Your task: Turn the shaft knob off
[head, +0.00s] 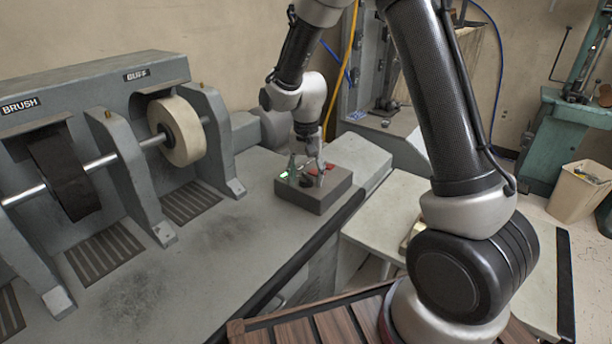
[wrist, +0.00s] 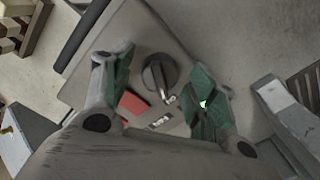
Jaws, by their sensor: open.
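The shaft knob (wrist: 158,76) is a dark round knob with a raised grip bar. It sits on top of a grey control box (head: 333,195) at the right end of the grinding bench. My gripper (wrist: 160,85) is open above the box, its green-padded fingers on either side of the knob and apart from it in the wrist view. In the head view my gripper (head: 307,172) points down over the box and partly hides the knob. A red part (wrist: 134,103) and a small pale label (wrist: 160,121) lie near the knob on the box top.
A buffing wheel (head: 182,131) and a dark brush wheel (head: 66,172) stand on the bench to the left, on a metal shaft. Upright bearing brackets (head: 213,135) are close by. The bench top (head: 215,245) in front is clear. A cream bin (head: 580,190) stands far right.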

